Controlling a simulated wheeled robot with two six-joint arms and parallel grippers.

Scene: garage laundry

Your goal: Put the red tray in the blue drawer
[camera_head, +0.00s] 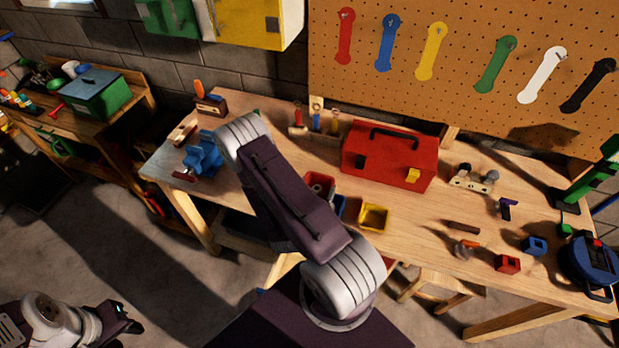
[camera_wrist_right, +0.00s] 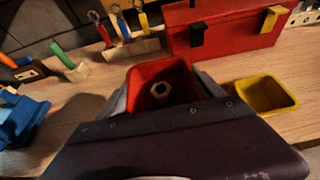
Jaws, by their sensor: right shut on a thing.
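The red tray (camera_head: 320,183) is a small open bin over the workbench, partly covered by my right arm in the head view. In the right wrist view the red tray (camera_wrist_right: 148,72) sits between the jaws of my right gripper (camera_wrist_right: 162,90), which is shut on it; a metal nut (camera_wrist_right: 161,89) lies inside. I cannot tell whether the tray touches the bench. My left gripper (camera_head: 129,318) is low at the left, away from the bench, and its jaw gap is unclear. I cannot make out a blue drawer for certain; a dark blue surface (camera_head: 240,234) shows under the bench.
A yellow tray (camera_head: 373,217) stands right of the red one, with a blue piece (camera_head: 340,207) between them. A red toolbox (camera_head: 390,158) is behind. A blue vise (camera_head: 203,154) is at the bench's left end. The bench's front edge is close.

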